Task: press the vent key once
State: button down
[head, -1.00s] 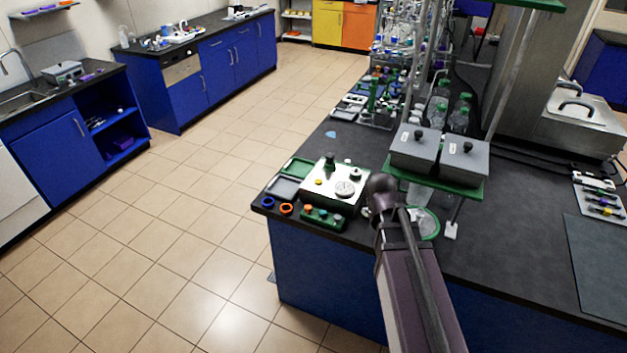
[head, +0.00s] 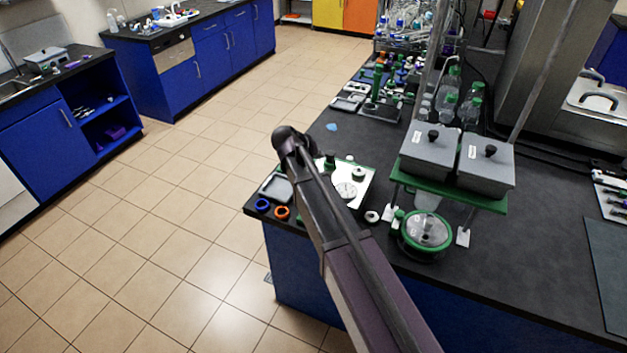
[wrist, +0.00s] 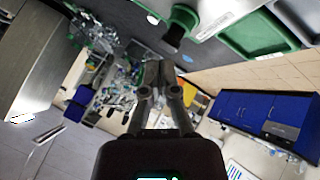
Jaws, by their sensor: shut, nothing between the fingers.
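No key marked as vent can be read in either view. A pale instrument with a green edge (head: 364,176), a round dial and a dark knob stands on the dark bench, partly hidden behind my arm in the head view. In the wrist view its metal body (wrist: 222,12) shows at the top edge, with a green-and-black knob (wrist: 180,24) hanging down in the picture. My gripper (wrist: 160,70) is shut and empty, apart from the knob, below it in the wrist picture. The gripper is not made out in the head view.
A grey tray (head: 276,187) lies left of the instrument, with blue and orange rings (head: 282,213) in front. A green stand (head: 450,190) with two grey lidded boxes and a round green-rimmed vessel (head: 426,232) are to the right. Glassware stands farther back. The floor at left is clear.

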jog(key=shift+a, duration=0.25)
notch_tip(320, 180, down, 9)
jog(key=b, duration=0.8)
jog(key=shift+r+b, duration=0.15)
jog(key=shift+b, duration=0.25)
dwell(1.6)
jog(key=shift+f+b, duration=0.45)
jog(key=shift+f+b, duration=0.4)
dwell(0.8)
jog(key=shift+r, duration=0.15)
jog(key=shift+r+p, duration=0.75)
jog(key=shift+p, duration=0.15)
